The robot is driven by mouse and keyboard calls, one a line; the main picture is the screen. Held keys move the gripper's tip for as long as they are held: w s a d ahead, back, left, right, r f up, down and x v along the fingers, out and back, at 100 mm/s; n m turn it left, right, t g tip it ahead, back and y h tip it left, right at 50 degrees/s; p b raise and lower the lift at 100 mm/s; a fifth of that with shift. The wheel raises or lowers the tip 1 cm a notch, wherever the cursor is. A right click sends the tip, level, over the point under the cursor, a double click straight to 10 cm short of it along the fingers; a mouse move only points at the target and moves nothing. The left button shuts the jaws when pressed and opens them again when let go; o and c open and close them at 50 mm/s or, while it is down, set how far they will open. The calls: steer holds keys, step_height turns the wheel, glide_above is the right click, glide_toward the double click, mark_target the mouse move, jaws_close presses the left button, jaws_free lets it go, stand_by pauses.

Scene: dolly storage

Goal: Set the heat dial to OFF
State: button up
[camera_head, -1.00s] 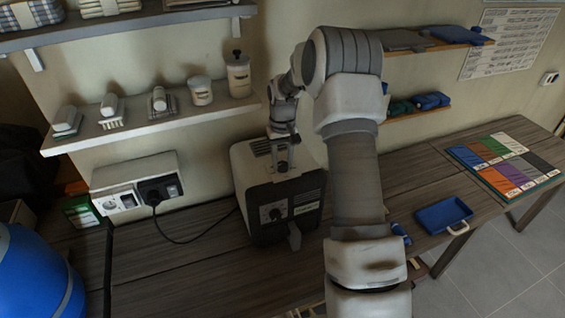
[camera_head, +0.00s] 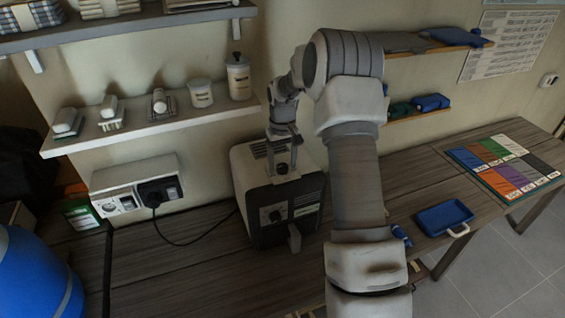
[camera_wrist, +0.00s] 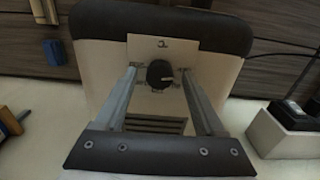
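A box-shaped appliance (camera_head: 248,190) with a beige body and dark front stands on the bench. In the wrist view its top (camera_wrist: 100,65) carries a pale plate with a round black dial (camera_wrist: 158,76). Another round knob (camera_head: 275,214) shows on the dark front in the head view. My gripper (camera_head: 283,172) is over the appliance top. In the wrist view its fingers (camera_wrist: 159,72) are apart, on either side of the top dial, with gaps visible between them and it.
A cable runs from the appliance to a wall socket box (camera_head: 135,187) at left. A shelf (camera_head: 150,128) with jars and brushes is above. A blue tray (camera_head: 443,217) and coloured board (camera_head: 503,165) lie at right. Bare bench lies left of the appliance.

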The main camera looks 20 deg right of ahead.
mark_target(282, 166)
step_height(282, 166, up, 17)
steer(key=shift+r+b, duration=0.2)
steer(key=shift+b, duration=0.25)
stand_by(0.7)
